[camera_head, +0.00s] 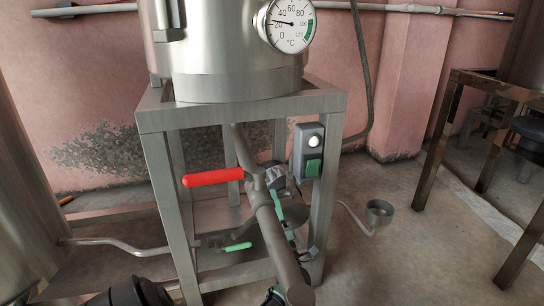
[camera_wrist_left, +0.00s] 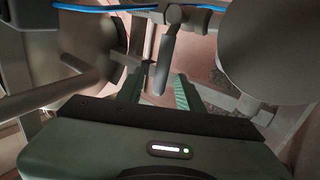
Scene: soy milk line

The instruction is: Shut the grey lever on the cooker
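The cooker (camera_head: 235,50) is a steel vessel on a square metal stand. A thick grey pipe (camera_head: 275,235) runs from its underside towards me. In the left wrist view a grey lever-like bar (camera_wrist_left: 168,55) hangs down ahead of my left gripper (camera_wrist_left: 160,92). The teal-padded fingers are apart, one on each side of the bar's lower end; I cannot tell whether they touch it. In the head view teal and dark gripper parts (camera_head: 293,212) show beside and behind the pipe, largely hidden by it. The grey lever is not clear there. My right gripper is not identifiable.
A red lever (camera_head: 213,177) sticks out left of the pipe. A green lever (camera_head: 238,247) sits lower on a thin pipe. A switch box (camera_head: 308,150) is on the stand's right leg. A small metal cup (camera_head: 379,212) is to the right.

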